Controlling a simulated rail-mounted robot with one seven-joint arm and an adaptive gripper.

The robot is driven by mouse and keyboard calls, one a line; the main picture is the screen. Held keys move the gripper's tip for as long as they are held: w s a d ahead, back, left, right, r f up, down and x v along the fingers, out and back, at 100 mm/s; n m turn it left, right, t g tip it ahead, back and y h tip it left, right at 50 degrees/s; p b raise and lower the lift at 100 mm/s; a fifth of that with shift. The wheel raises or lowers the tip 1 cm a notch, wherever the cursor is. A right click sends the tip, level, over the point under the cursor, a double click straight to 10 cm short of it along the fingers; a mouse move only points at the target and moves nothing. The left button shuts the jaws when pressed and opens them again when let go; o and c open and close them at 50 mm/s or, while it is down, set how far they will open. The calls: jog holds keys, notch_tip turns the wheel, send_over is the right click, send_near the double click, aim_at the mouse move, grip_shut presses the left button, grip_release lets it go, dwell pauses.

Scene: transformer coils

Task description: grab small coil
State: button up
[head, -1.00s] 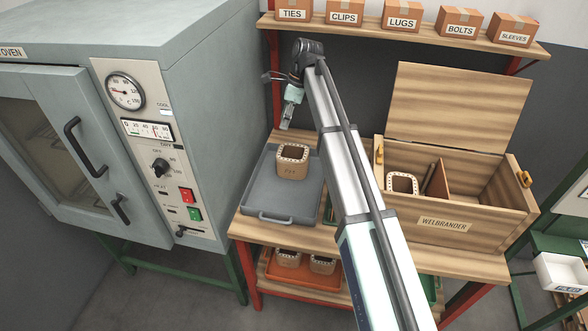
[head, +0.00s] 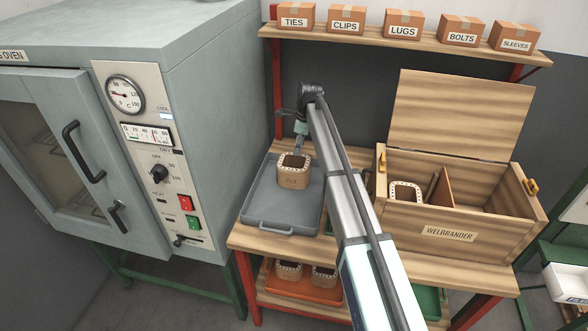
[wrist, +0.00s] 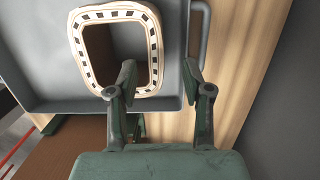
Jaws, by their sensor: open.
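A tan, squarish coil (head: 294,178) with a hollow middle stands upright on a grey tray (head: 262,222) on the bench. In the wrist view the coil's pale, dark-dashed rim (wrist: 157,45) fills the upper left. My gripper (head: 300,148) is open just above the far side of the coil. In the wrist view my gripper (wrist: 160,72) has one finger over the coil's opening and the other outside it, with a stretch of rim between them. Whether the fingers reach below the rim I cannot tell. Another coil (head: 405,190) stands inside the wooden box.
The open wooden box (head: 420,212) marked WELBRANDER stands right of my arm. The oven (head: 200,90) is close on the left. A shelf with several small cartons (head: 403,24) hangs behind. Two coils (head: 323,276) sit in an orange tray (head: 305,294) below.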

aim_at(296, 159)
jog(key=shift+s+a+f+p, duration=0.15)
jog(key=shift+f+p, duration=0.25)
jog(key=shift+f, duration=0.75)
jog(key=shift+w+a+f+p, duration=0.1)
jog(key=shift+a+f+p, duration=0.25)
jog(key=shift+f, duration=0.85)
jog(key=shift+s+a+f+p, duration=0.15)
jog(key=shift+f+p, duration=0.25)
jog(key=shift+f, duration=0.75)
grip_shut()
